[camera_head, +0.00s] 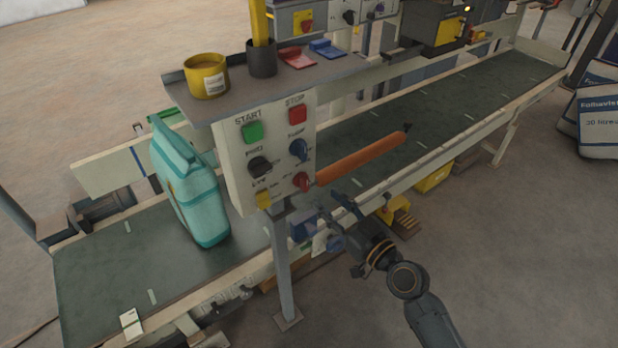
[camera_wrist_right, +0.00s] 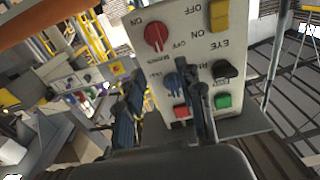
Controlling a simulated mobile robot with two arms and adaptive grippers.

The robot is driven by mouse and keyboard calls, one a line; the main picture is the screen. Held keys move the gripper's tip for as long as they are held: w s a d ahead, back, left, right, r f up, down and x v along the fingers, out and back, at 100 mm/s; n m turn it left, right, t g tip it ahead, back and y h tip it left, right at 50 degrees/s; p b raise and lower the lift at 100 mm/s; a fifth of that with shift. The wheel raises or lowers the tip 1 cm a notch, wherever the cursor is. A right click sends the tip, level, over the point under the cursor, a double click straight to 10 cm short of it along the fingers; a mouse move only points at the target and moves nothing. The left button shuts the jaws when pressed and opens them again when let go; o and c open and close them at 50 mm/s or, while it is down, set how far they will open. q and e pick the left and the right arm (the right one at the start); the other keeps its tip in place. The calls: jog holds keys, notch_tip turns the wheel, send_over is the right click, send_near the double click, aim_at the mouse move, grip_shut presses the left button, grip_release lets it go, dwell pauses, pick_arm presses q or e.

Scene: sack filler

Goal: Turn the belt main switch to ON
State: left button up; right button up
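The control panel (camera_head: 232,160) is a pale box on a post beside the belt. It has a green START button (camera_head: 253,132), a red STOP button (camera_head: 297,114), a black knob (camera_head: 259,166), a blue knob (camera_head: 298,149), a red knob (camera_head: 301,181) and a yellow switch (camera_head: 264,199). In the right wrist view the panel is upside down, with the red knob (camera_wrist_right: 156,37) beside an ON label; its small lettering is unclear. My right gripper (camera_head: 338,212) is open and empty, below and right of the panel, apart from the red knob. My left gripper is out of view.
An orange padded bar (camera_head: 362,158) sticks out right of the panel, above my right gripper. A shelf (camera_head: 228,105) with a yellow cup (camera_head: 206,76) overhangs the panel. The floor at front right is clear.

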aim_at(307, 180)
jog(key=x, duration=0.8)
jog(key=shift+w+a+p, duration=0.2)
jog(key=shift+w+p, duration=0.05)
jog(key=shift+p, duration=0.15)
jog(key=shift+s+d, duration=0.1)
grip_shut()
